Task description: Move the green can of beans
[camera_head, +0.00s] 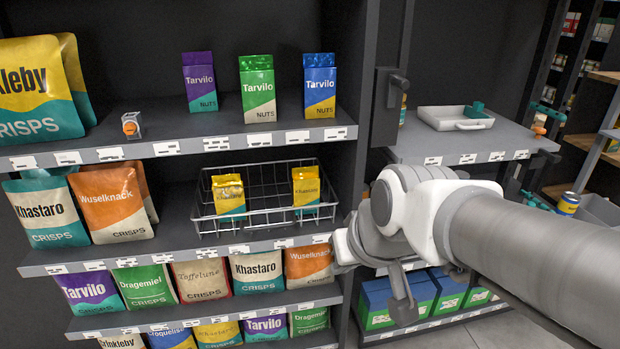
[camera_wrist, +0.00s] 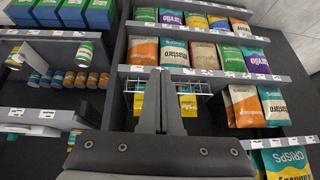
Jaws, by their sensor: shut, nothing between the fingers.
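In the wrist view, a green can with a pale band (camera_wrist: 86,50) is at the upper left, on the shelving beside the crisps bay. Its label is too small to read, so I cannot tell if it holds beans. In the head view my arm hides the fingertips, and I make out no green can.
A row of small orange and blue cans (camera_wrist: 70,78) is near the green can. A wire basket (camera_head: 265,212) holds yellow bags. A white tray (camera_head: 455,118) is on the right shelf. A dark upright (camera_head: 385,110) divides the bays.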

